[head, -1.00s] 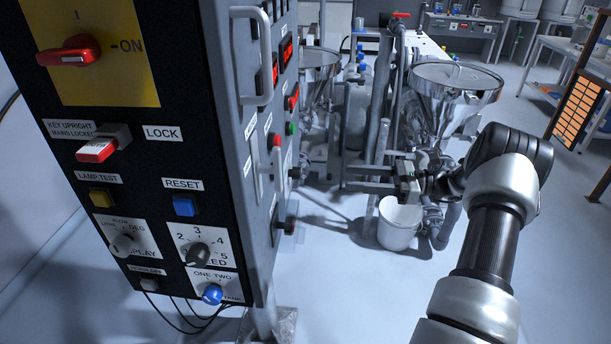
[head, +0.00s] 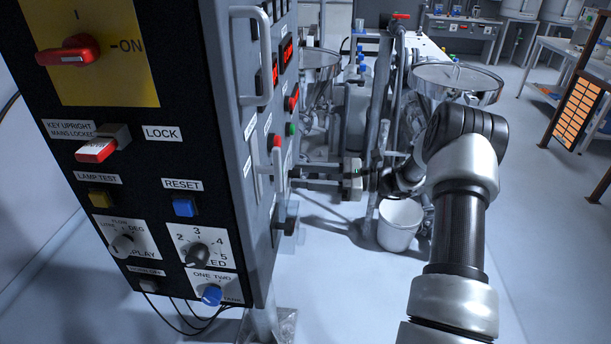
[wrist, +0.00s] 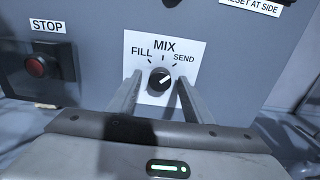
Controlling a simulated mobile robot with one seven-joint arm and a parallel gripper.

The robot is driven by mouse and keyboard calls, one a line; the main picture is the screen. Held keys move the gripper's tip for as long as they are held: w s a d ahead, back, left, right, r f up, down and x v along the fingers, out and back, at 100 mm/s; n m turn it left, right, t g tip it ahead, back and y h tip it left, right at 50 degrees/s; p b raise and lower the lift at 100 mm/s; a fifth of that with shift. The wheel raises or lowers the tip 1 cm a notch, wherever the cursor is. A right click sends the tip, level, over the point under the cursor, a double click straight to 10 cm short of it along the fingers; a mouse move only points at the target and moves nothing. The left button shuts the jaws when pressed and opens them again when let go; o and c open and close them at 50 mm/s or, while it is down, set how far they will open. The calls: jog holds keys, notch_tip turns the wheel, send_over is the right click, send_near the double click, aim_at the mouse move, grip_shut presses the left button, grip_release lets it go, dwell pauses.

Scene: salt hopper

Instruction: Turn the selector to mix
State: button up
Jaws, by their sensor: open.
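The selector (wrist: 159,79) is a dark round knob on a white plate lettered FILL, MIX and SEND, in the middle of the wrist view. Its white pointer mark slants up to the right, towards SEND and away from MIX at the top. My gripper (head: 298,178) is open at the side face of the cabinet in the head view. In the wrist view its two fingers reach up on either side of the knob, with a gap showing on both sides. I cannot make out the selector in the head view.
A red STOP button (wrist: 37,67) sits left of the selector plate. In the head view the control cabinet (head: 262,200) has a long handle (head: 265,60) on its side face. A white bucket (head: 400,224) stands on the floor below my arm, with steel hoppers (head: 455,82) behind.

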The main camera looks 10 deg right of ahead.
jog(key=shift+c, duration=0.3)
jog(key=c, duration=1)
jog(key=shift+d+n+b, duration=0.1)
jog(key=shift+n+b, duration=2.65)
jog(key=shift+n, duration=1.55)
jog(key=o, duration=1.1)
jog(key=shift+c, duration=0.2)
